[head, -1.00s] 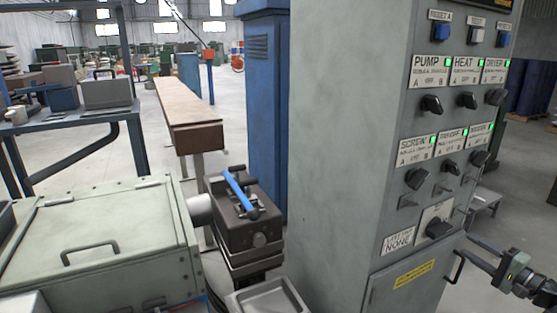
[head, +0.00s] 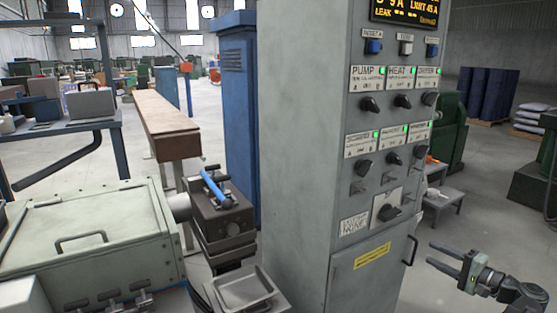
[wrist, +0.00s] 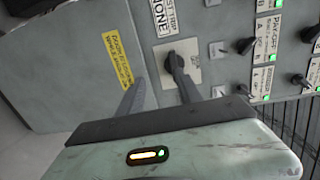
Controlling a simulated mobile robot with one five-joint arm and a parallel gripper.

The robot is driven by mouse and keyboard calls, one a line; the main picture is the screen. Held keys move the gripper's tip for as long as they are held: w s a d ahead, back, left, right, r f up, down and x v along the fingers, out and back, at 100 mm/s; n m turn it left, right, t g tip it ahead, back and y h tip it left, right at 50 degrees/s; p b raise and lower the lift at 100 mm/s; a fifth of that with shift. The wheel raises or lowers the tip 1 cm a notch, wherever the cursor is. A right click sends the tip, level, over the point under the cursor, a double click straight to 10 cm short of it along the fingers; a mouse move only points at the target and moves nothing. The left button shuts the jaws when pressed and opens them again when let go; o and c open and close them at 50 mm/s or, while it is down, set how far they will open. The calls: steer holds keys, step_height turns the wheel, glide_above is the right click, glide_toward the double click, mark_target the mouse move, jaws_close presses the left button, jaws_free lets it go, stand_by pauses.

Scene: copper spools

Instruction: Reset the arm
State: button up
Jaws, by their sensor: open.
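My gripper (head: 454,257) is at the lower right of the head view, to the right of the grey control cabinet (head: 300,150). Its two fingers are apart with nothing between them. In the wrist view the gripper (wrist: 155,90) points at the cabinet front, around the lower dark rotary knob (wrist: 176,64) in the picture but with no visible contact. A yellow label (wrist: 117,55) is on the cabinet door.
A grey machine box (head: 90,230) with a handled lid stands at the left. A dark block with a blue handle (head: 215,190) and a metal tray (head: 245,290) are left of the cabinet. A grey step (head: 443,200) stands behind my gripper. Open floor (head: 490,185) lies at the right.

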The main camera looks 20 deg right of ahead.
steer(key=w+a+f+n+g+y, duration=0.1)
steer(key=w+a+f+n+g, duration=0.25)
steer(key=a, duration=0.55)
steer(key=w+a+f+n+g, duration=0.1)
steer(key=w+a+f+g, duration=0.25)
steer(key=a+f, duration=0.45)
steer(key=w+a+f+n+g+y, duration=0.1)
steer(key=w+a+f+n+g, duration=0.25)
steer(key=a, duration=0.75)
steer(key=s+a+f+n+g+h, duration=0.2)
steer(key=a+f+n+g+h, duration=0.15)
steer(key=a, duration=0.65)
steer(key=s+a+f+n+g+h, duration=0.2)
steer(key=a+f+n+h, duration=0.15)
steer(key=a, duration=0.65)
step_height(320, 180, up, 20)
steer(key=p, duration=1.9)
steer(key=shift+d+f+p, duration=0.15)
steer(key=shift+p, duration=0.2)
steer(key=shift+s, duration=0.1)
